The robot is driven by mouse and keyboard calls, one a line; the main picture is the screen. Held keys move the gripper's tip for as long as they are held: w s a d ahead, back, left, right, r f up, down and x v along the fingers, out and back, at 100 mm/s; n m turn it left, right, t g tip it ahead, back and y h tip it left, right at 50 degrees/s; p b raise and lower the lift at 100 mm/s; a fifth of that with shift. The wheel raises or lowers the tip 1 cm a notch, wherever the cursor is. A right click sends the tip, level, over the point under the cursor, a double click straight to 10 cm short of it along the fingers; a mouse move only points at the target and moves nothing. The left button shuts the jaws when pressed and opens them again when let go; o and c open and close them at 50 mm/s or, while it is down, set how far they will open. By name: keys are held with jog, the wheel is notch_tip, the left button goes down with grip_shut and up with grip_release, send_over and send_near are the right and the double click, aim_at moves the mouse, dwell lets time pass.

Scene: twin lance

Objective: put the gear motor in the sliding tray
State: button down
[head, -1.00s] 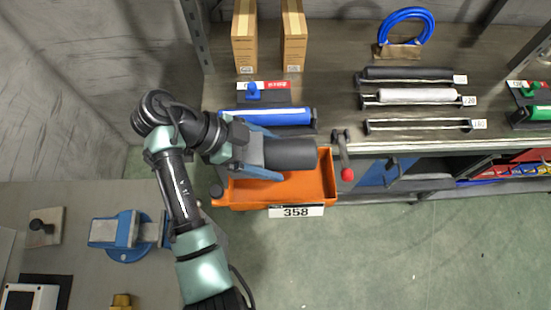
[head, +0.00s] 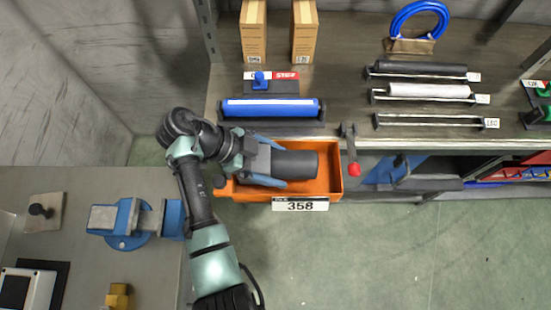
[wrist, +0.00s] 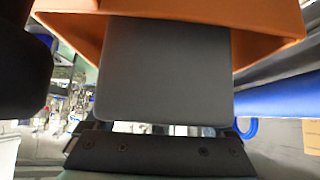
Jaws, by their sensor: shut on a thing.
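The gear motor (head: 295,164) is a dark grey cylinder with a blockier end, lying on its side in my gripper (head: 278,165). My gripper's blue fingers are shut on it from two sides. The sliding tray (head: 329,184) is an open orange bin with a "358" label on its front. In the head view the motor lies within the tray's outline, with orange showing around it. In the wrist view the motor (wrist: 165,70) fills the middle, close to the orange tray (wrist: 262,18). Whether it touches the tray floor cannot be told.
A blue roller (head: 270,109) lies on the bench just behind the tray. A red-knobbed lever (head: 353,168) hangs to its right. A blue vise (head: 130,222) stands on the grey table at left. Two cardboard boxes (head: 253,30) stand at the back.

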jog(key=shift+r, duration=0.1)
jog(key=shift+w+f+b, duration=0.1)
jog(key=shift+f+b, duration=0.25)
jog(key=shift+b, duration=0.05)
jog(key=shift+f, duration=0.2)
grip_release()
jog(key=shift+f, duration=0.15)
